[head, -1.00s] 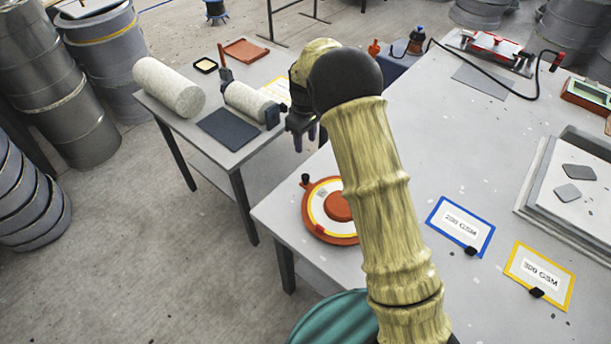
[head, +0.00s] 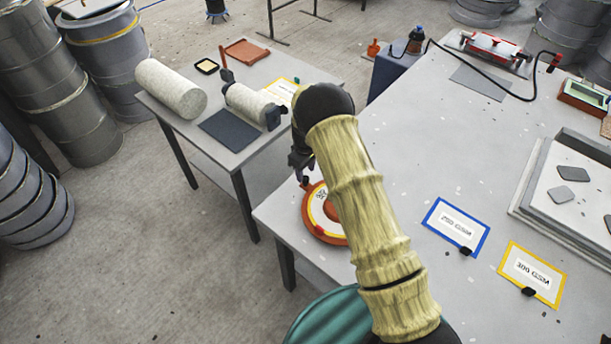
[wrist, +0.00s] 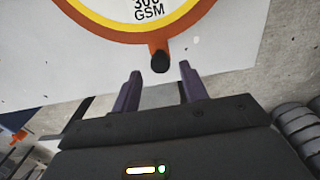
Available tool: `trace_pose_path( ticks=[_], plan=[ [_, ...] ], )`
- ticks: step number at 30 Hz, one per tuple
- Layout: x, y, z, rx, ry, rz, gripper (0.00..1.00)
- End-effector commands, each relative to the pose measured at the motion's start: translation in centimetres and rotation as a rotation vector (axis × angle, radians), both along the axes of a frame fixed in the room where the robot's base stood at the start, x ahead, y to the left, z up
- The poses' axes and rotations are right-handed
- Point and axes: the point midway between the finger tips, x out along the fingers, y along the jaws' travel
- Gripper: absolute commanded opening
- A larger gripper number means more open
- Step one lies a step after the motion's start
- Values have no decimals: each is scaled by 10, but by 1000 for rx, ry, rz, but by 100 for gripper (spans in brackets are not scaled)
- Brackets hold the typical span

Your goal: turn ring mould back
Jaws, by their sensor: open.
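The ring mould (head: 314,233) is a round orange disc with a yellow ring and a white ring, lying at the near left corner of the large table. In the head view my arm covers its right part. In the wrist view its orange rim (wrist: 192,22) shows, with a "300 GSM" label inside it. A short orange handle with a black knob (wrist: 160,62) sticks out from the rim. My gripper (wrist: 159,72) is open, with its two purple fingers on either side of the knob's line. The knob is at the mouth of the fingers, and I see no grip on it.
A smaller table (head: 205,120) with rolls stands at left, across a gap. A teal drum (head: 325,318) is in front.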

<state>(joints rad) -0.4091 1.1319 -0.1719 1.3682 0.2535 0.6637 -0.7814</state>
Motion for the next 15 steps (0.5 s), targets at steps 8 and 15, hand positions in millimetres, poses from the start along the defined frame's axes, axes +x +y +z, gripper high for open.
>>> trace_pose_path(
  ticks=[8, 15],
  plan=[
    [0, 0, -36, -1, 1, 0, 44],
    [0, 0, -47, 1, -1, 0, 44]
  ],
)
